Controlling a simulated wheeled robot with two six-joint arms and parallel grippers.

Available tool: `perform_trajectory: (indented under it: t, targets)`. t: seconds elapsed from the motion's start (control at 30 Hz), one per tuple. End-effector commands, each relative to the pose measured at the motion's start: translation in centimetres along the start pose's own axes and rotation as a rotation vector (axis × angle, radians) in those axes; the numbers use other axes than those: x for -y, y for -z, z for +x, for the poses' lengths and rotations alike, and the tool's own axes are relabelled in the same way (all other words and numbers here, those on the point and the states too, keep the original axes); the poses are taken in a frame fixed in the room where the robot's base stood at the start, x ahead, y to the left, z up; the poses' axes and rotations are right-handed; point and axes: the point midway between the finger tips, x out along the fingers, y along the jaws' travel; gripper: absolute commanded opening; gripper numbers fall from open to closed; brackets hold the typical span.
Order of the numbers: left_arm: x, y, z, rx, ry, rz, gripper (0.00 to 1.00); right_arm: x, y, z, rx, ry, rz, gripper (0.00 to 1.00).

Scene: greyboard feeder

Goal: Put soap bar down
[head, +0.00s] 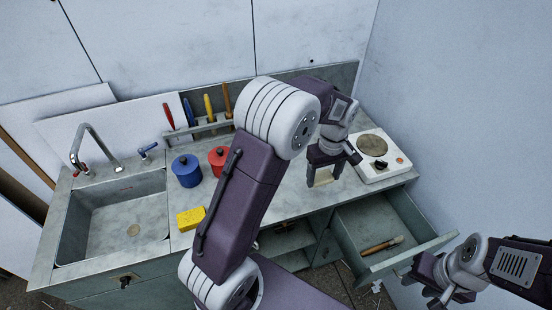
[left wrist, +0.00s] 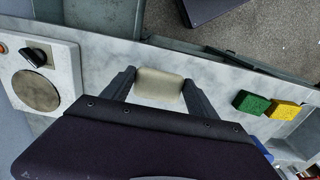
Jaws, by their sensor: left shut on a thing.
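The cream soap bar (head: 323,177) is between the fingers of my left gripper (head: 324,172), over the worktop (head: 280,198) to the left of the hotplate. It also shows in the left wrist view as a pale block (left wrist: 159,85), with a dark finger on each side. The left gripper is shut on it. Whether the bar touches the worktop I cannot tell. My right gripper (head: 428,276) is at the lower right, beside the open drawer and away from the soap; its finger opening is unclear.
The hotplate (head: 394,163) stands right of the soap. A blue pot (head: 186,172), a red pot (head: 217,158) and a yellow sponge (head: 190,219) are at the left, beyond my arm, near the sink (head: 110,222). An open drawer (head: 372,219) holds a brush (head: 382,246).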

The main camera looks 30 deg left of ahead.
Motion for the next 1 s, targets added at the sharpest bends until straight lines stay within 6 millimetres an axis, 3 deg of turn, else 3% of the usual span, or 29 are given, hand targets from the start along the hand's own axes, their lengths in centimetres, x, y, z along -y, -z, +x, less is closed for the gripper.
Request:
perform_trajectory:
  t: [0.3,0.4,0.63,0.83,1.0]
  targets:
    - [7.4,4.0,5.0,0.004,0.005,-0.01,0.25,0.0,0.0,-0.2,0.0,0.0,0.0,0.36]
    - [8.9,4.9,6.1,0.003,0.003,-0.007,0.25,0.0,0.0,-0.3,0.0,0.0,0.0,0.36]
    - [9.9,5.5,6.9,0.001,0.002,-0.002,0.25,0.0,0.0,-0.3,0.0,0.0,0.0,0.36]
    - [9.9,5.4,10.2,0.003,0.004,-0.002,0.25,0.0,0.0,-0.4,0.0,0.0,0.0,0.36]
    - [9.8,5.5,10.8,0.0,0.001,-0.002,0.25,0.0,0.1,-0.4,0.0,0.0,0.0,0.36]
